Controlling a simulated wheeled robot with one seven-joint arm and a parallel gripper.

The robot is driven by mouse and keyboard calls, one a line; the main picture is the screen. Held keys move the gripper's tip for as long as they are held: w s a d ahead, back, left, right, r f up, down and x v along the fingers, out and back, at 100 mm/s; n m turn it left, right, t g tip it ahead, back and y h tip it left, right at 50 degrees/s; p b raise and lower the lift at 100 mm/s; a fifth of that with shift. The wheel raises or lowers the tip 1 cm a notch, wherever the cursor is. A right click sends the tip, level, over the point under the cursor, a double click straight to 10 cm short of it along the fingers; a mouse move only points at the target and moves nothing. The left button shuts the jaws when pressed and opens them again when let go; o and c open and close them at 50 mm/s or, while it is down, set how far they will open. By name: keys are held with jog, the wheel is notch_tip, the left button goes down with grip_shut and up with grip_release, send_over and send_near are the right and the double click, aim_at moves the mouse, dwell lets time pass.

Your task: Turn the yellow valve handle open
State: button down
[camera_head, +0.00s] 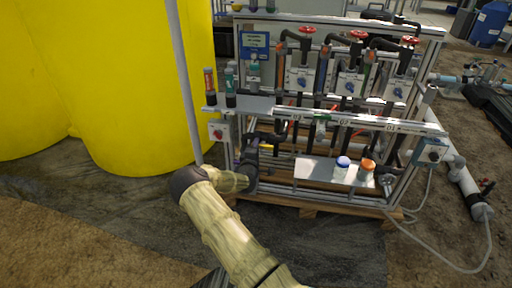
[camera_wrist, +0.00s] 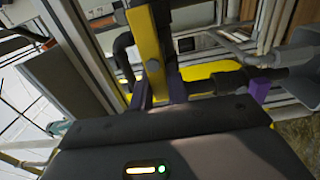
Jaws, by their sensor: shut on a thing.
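In the wrist view a yellow bar, which looks like the valve handle (camera_wrist: 147,50), stands upright just beyond my gripper (camera_wrist: 158,92). The gripper is shut on this yellow handle, its dark body filling the bottom of the view. A second yellow piece (camera_wrist: 208,71) lies crosswise behind, and I cannot tell whether it belongs to the same handle. In the head view my gripper (camera_head: 251,163) reaches the lower left of the skid frame. My arm and wrist hide most of the handle there.
The metal skid (camera_head: 318,123) carries pipes and several red handwheels (camera_head: 358,35) above. A large yellow tank (camera_head: 130,85) stands left. A thin grey pole (camera_head: 183,80) rises near my arm.

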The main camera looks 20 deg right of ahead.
jog(key=shift+f, duration=0.15)
jog(key=c, duration=1.4)
grip_release()
jog(key=shift+o, duration=0.2)
jog(key=shift+s, duration=0.1)
jog(key=p+v, duration=0.4)
jog(key=v, duration=1.3)
jog(key=shift+a+p, duration=0.2)
jog(key=shift+p, duration=0.2)
jog(key=shift+s, duration=0.1)
